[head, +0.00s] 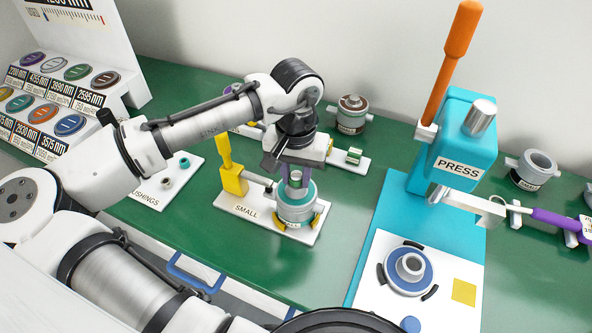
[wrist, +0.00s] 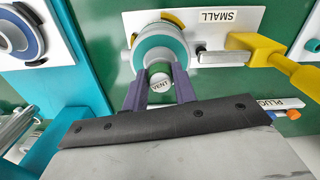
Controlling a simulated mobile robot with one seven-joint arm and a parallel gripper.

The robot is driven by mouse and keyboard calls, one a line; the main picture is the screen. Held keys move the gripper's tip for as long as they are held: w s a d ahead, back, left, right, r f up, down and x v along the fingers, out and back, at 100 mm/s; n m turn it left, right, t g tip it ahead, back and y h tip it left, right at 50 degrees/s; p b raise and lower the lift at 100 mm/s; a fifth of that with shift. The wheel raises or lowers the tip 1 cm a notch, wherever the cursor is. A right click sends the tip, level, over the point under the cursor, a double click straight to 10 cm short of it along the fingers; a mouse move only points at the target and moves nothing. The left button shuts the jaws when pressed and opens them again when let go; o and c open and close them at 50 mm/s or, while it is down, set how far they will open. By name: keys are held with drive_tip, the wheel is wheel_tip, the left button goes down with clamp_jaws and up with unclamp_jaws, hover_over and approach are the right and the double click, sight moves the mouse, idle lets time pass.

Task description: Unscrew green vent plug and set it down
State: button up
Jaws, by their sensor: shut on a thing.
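My gripper (head: 295,178) points down over the small fixture (head: 240,212), above a grey cylinder with a teal top ring (head: 296,197). In the wrist view my gripper (wrist: 160,88) is shut on the vent plug (wrist: 160,82), whose pale round top reads VENT. The teal ring (wrist: 139,58) of the cylinder lies just beyond the plug. I cannot tell whether the plug is still seated in the cylinder or lifted clear.
A yellow clamp (head: 233,180) stands left of the cylinder. The blue press (head: 455,140) with its orange lever is at right. A white tray (head: 340,165) with a small green-and-white part lies behind my gripper. Bare green bench (head: 335,225) lies between fixture and press.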

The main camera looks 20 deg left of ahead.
drive_tip(key=shift+r, duration=0.1)
drive_tip(key=shift+n+p, duration=0.35)
drive_tip(key=shift+n, duration=0.65)
drive_tip(key=shift+n+p, duration=0.35)
drive_tip(key=shift+n, duration=0.45)
drive_tip(key=shift+r+n+p, duration=0.1)
drive_tip(key=shift+n+p, duration=0.3)
drive_tip(key=shift+n, duration=0.5)
